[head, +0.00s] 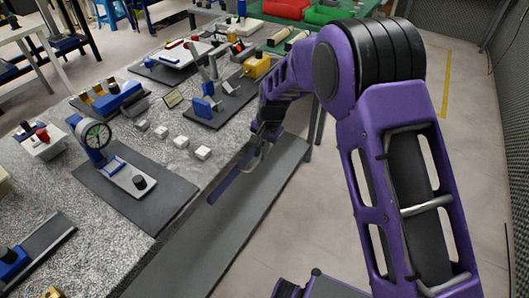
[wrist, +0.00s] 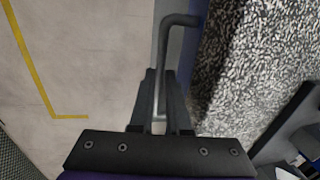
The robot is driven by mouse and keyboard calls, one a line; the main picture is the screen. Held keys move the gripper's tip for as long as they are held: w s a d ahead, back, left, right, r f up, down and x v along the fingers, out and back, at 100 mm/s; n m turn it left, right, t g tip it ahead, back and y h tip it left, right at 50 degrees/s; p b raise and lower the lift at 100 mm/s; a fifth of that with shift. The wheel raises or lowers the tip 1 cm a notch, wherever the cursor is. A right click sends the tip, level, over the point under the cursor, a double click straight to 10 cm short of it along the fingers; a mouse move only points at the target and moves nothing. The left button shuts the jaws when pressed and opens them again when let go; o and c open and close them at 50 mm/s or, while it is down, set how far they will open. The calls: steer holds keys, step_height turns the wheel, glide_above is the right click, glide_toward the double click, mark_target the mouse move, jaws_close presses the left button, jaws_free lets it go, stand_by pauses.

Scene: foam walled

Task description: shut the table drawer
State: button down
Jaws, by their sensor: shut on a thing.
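The table drawer has a dark blue front (head: 230,184) at the table's long edge, below the speckled top. In the wrist view the blue front (wrist: 192,75) lies beside the tabletop edge. A grey metal bar handle (wrist: 168,50) stands out from it, bent at its far end. My gripper (wrist: 160,88) is shut on the handle, with one finger on each side of the bar. In the head view my gripper (head: 258,153) is at the drawer's far part, where my arm partly hides it. How far the drawer stands out is hard to tell.
The speckled tabletop (head: 215,135) holds a dial gauge stand (head: 92,135), several small white blocks and other fixtures. A grey lower shelf (head: 235,235) runs beneath the table edge. The floor (head: 460,150) to the right is open, with a yellow line.

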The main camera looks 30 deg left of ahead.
steer(key=shift+a+r, duration=0.1)
steer(key=shift+a, duration=0.15)
steer(key=c, duration=0.9)
jaws_free()
